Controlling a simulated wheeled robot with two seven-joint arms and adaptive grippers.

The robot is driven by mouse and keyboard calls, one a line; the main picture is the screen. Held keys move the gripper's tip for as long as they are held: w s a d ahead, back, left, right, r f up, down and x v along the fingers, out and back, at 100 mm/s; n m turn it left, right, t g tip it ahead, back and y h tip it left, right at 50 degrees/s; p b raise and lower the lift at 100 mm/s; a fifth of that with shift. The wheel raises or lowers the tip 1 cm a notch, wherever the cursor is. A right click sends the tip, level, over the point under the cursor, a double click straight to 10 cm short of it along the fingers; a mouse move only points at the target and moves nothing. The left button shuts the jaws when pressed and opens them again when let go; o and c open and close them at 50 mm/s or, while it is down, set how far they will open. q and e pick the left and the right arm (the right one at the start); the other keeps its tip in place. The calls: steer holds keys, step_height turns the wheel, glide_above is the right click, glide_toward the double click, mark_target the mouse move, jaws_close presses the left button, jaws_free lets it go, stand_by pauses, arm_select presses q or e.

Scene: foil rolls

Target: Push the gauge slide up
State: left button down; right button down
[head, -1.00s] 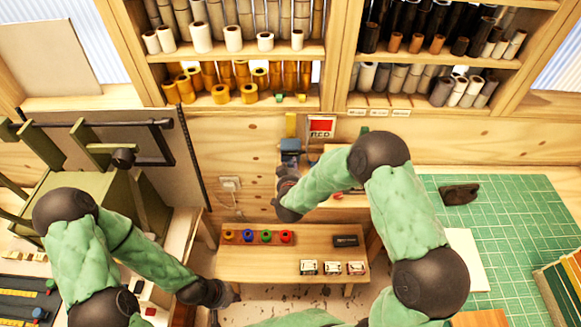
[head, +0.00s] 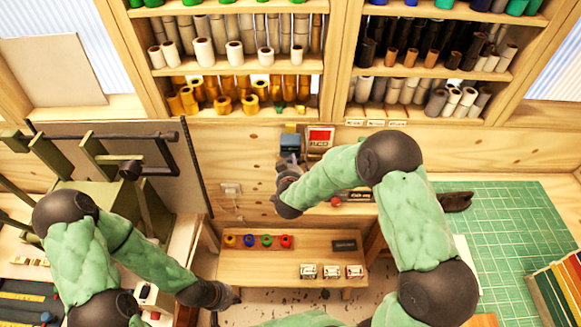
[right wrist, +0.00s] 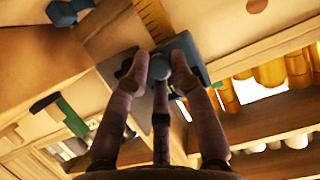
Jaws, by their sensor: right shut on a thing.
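The gauge is on the wooden back wall, with a yellow scale (head: 290,127) and a blue-grey slide (head: 291,143). The slide (right wrist: 186,50) and the ruled yellow scale (right wrist: 153,18) also show in the right wrist view. My right gripper (head: 288,166) is at the slide, and in the right wrist view its fingers (right wrist: 159,68) are shut around the slide's round knob. Part of the knob is hidden by the fingers. Only a short piece of scale shows above the slide in the head view. My left gripper (head: 230,297) is low at the left; its fingers are too unclear to read.
A red display (head: 320,137) is right of the gauge. A small wooden bench (head: 285,268) below holds coloured rings and several small boxes. A green cutting mat (head: 495,235) lies at the right. Shelves of rolls (head: 235,85) stand above. An outlet (head: 231,188) is on the wall.

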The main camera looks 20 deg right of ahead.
step_height(320, 180, up, 3)
steer(key=shift+f+p, duration=0.15)
steer(key=shift+p, duration=0.3)
steer(key=shift+w, duration=0.15)
steer(key=shift+r, duration=0.2)
steer(key=c, duration=1.3)
jaws_free()
steer(key=shift+c, duration=0.2)
steer(key=shift+s+f, duration=0.1)
steer(key=shift+s, duration=0.1)
glide_toward(290, 151)
steer(key=v, duration=0.6)
steer(key=shift+d+f, duration=0.1)
steer(key=shift+d, duration=0.05)
